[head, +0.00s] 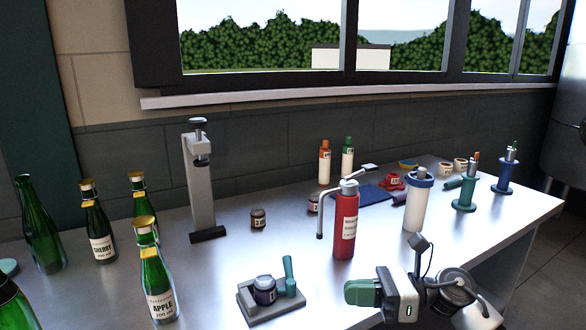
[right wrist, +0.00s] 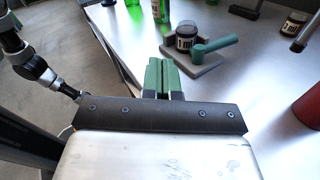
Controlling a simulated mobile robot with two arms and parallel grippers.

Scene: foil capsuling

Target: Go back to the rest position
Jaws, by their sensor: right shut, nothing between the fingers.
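My right gripper (head: 362,292) is over the front edge of the metal table, low in the head view. Its green fingers are together with nothing between them, and they also show in the right wrist view (right wrist: 164,76). To the left of it, apart from the fingers, a grey fixture (head: 272,304) holds a small dark jar (head: 264,289) beside a teal lever (head: 289,276). In the right wrist view the jar (right wrist: 187,36) and lever (right wrist: 216,45) lie beyond the fingertips. My left gripper is not in view.
Green bottles with gold tops, such as the apple bottle (head: 157,285), stand at the left. A red bottle (head: 345,222) with a bent spout and a white cylinder (head: 417,204) stand behind my right gripper. A grey press stand (head: 200,185) is at the back. Bare table (head: 215,268) lies between.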

